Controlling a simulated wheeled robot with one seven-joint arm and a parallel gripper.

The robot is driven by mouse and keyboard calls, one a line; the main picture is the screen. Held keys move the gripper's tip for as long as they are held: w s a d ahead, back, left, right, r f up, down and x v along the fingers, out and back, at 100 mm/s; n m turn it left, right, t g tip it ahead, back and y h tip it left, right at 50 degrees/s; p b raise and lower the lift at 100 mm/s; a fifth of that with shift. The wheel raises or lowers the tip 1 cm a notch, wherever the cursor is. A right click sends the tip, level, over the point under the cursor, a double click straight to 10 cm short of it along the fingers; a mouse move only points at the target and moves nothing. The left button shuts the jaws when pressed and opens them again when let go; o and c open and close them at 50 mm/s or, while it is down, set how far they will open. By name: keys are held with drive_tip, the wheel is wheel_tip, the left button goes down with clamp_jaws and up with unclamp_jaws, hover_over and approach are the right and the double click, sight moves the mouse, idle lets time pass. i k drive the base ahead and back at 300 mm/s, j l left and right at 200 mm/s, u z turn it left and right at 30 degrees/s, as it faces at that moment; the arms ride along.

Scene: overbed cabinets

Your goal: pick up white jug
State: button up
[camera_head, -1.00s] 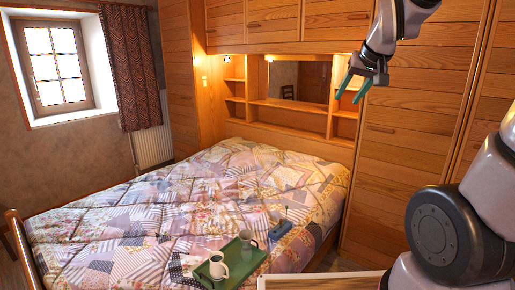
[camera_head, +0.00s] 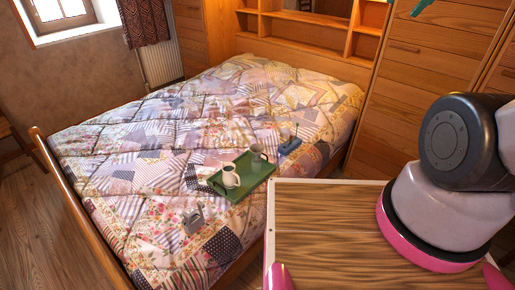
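The white jug (camera_head: 231,176) stands upright on a green tray (camera_head: 252,188) on the bed, near its right edge. A grey mug-like vessel (camera_head: 258,156) stands beside it on the same tray, to the upper right. Only the green fingertips of my gripper (camera_head: 406,4) show at the top edge of the picture. They are apart with nothing seen between them, high up and well to the right of the jug. The rest of the gripper is out of view.
The bed's patchwork quilt (camera_head: 150,155) is mostly bare around the tray. A small blue device (camera_head: 290,145) lies right of the tray, and a small grey object (camera_head: 193,219) lies at the lower left. A wooden cabinet (camera_head: 410,90) stands at the right.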

sight(230, 176)
drive_tip(key=i+l+u, duration=0.4)
drive_tip(key=l, duration=0.15)
drive_tip(key=i+l+u, duration=0.2)
drive_tip(key=l, duration=0.15)
drive_tip(key=l+u, duration=0.2)
drive_tip(key=l, duration=0.15)
drive_tip(key=i+l+u, duration=0.2)
drive_tip(key=l, duration=0.15)
drive_tip(key=l+u, duration=0.2)
drive_tip(key=l, duration=0.2)
drive_tip(key=i, duration=0.05)
